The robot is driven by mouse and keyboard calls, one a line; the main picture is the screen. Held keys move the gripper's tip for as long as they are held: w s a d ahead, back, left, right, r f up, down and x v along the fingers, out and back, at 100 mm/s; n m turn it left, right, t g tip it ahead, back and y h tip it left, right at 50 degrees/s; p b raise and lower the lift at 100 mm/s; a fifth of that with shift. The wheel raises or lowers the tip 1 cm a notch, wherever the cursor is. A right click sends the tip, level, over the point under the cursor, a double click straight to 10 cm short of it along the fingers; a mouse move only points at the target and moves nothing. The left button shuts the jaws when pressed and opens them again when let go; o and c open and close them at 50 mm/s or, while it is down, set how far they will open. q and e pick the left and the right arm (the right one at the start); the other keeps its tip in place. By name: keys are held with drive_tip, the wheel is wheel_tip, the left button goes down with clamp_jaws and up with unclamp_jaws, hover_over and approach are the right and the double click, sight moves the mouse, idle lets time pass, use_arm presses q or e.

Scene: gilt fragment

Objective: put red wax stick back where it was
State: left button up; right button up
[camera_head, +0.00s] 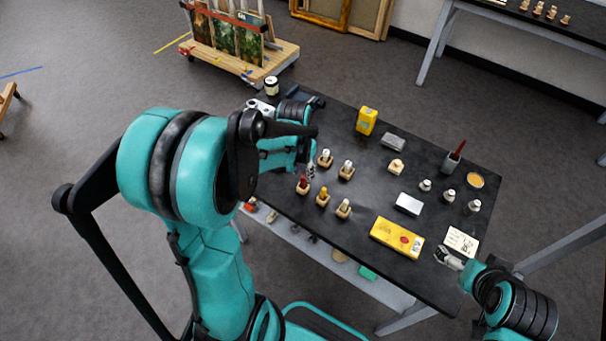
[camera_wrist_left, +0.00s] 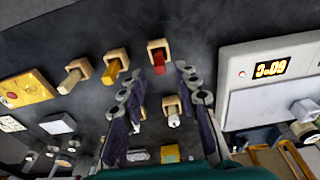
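The red wax stick (camera_head: 303,182) stands in a small wooden holder at the near left of the table. It also shows in the left wrist view (camera_wrist_left: 158,56), in its holder, ahead of the fingertips. My left gripper (camera_wrist_left: 158,80) is open, with its two fingers apart and nothing held between them. In the head view the left gripper (camera_head: 311,168) is over the table's left end, close to the red stick; the arm partly hides it. My right gripper (camera_head: 449,258) is at the near right corner, beside a sketch card; its fingers are too small to read.
An orange stick (camera_head: 322,196), a cream stick (camera_head: 343,208) and white sticks (camera_head: 346,169) stand in holders close by. A yellow box (camera_head: 397,239) lies at the front. A white device with a lit display (camera_wrist_left: 270,80) is at the right in the wrist view.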

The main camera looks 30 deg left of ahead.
use_arm(q)
wheel_tip(320, 180, up, 7)
drive_tip(key=p, duration=0.2)
drive_tip(key=s+d+r+n+t, duration=0.1)
drive_tip(key=s+d+r+t, duration=0.4)
drive_tip(key=s+d, duration=0.5)
drive_tip(key=shift+s+d+r+t, duration=0.25)
drive_tip(key=shift+d+r+t, duration=0.15)
drive_tip(key=shift+r, duration=0.45)
drive_tip(key=shift+f, duration=0.1)
wheel_tip(320, 180, down, 7)
drive_tip(key=b, duration=0.7)
